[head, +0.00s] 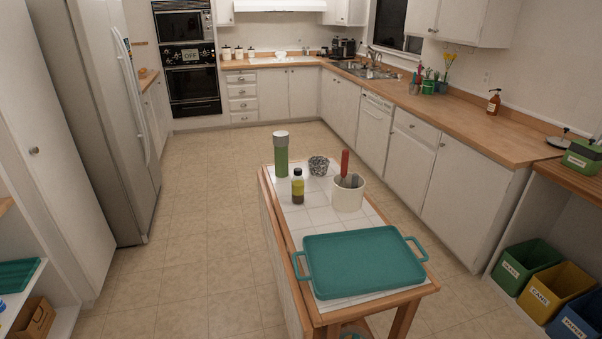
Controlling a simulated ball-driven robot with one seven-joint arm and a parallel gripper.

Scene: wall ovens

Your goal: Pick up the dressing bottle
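The dressing bottle (298,188) appears to be the small upright bottle with a dark cap, yellow upper part and brown lower part. It stands on the white tiled top of the kitchen island (325,217), near its left edge. A taller green container with a grey lid (281,156) stands just behind it to the left. A white crock (347,195) with a red-handled utensil (345,162) stands to its right. My gripper is not in view.
A teal tray with handles (362,264) covers the near end of the island. A small patterned cup (318,166) stands behind the crock. Open tiled floor (210,230) lies left of the island. Recycling bins (527,265) stand at the right, and a fridge (110,110) at the left.

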